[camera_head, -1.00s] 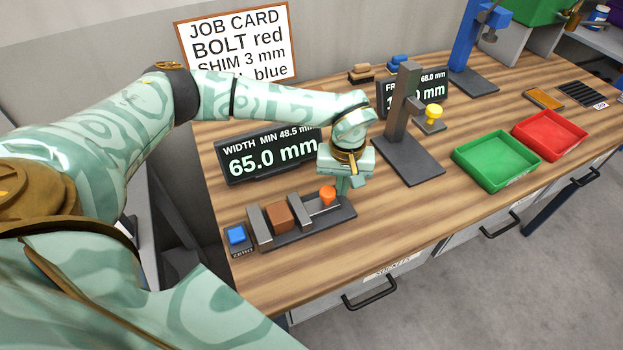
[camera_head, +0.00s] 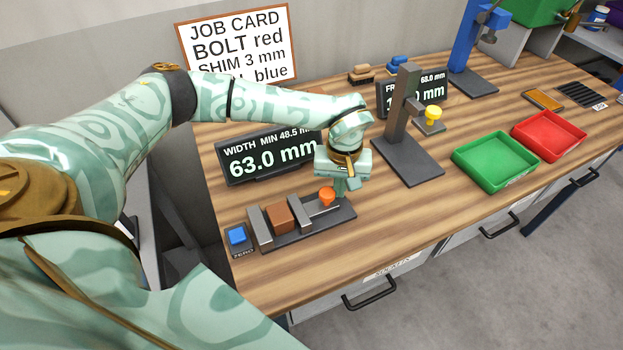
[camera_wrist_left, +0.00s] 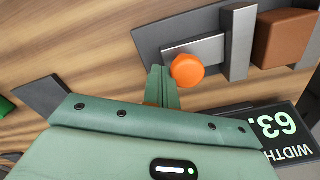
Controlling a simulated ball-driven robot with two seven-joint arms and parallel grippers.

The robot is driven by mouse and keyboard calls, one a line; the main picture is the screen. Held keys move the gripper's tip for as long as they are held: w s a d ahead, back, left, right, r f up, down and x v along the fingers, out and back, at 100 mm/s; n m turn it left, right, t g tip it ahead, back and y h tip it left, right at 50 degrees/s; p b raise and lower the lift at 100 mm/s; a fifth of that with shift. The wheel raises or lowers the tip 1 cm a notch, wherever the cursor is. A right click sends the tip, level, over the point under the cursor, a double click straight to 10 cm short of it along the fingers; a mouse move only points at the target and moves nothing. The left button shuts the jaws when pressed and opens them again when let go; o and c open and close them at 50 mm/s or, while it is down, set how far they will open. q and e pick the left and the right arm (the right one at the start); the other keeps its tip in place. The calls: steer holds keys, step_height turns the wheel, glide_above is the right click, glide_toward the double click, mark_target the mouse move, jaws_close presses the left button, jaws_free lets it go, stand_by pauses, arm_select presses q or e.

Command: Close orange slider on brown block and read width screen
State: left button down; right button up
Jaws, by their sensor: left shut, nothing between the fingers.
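The brown block (camera_head: 281,217) sits on the dark gauge base between a fixed grey jaw (camera_head: 259,228) and a sliding grey jaw (camera_head: 299,219). The orange slider knob (camera_head: 327,196) is right of the sliding jaw. In the left wrist view a gap shows between the brown block (camera_wrist_left: 285,38) and the sliding jaw (camera_wrist_left: 239,42). My left gripper (camera_head: 342,190) is shut and empty, its fingertips beside the orange knob (camera_wrist_left: 187,69) on the side away from the block. The width screen (camera_head: 268,158) reads 63.0 mm, with MIN 48.5 mm above. My right gripper is not in view.
A blue ZERO button (camera_head: 237,236) is left of the gauge. A grey stand with a yellow knob (camera_head: 434,114) and second screen (camera_head: 430,92) stands to the right. Green (camera_head: 496,160) and red (camera_head: 549,135) trays lie further right. The front table strip is clear.

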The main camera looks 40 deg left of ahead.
arm_select(q)
steer(key=shift+s+a+p, duration=0.5)
steer(key=shift+s+p, duration=0.15)
steer(key=shift+s, duration=0.15)
stand_by(0.4)
steer(key=shift+w+d+r, duration=0.25)
steer(key=shift+w+r, duration=0.05)
steer(key=shift+w, duration=0.15)
steer(key=shift+w+d+r, duration=0.25)
steer(key=shift+w, duration=0.15)
step_height(320, 180, up, 7)
steer(key=p, duration=0.6)
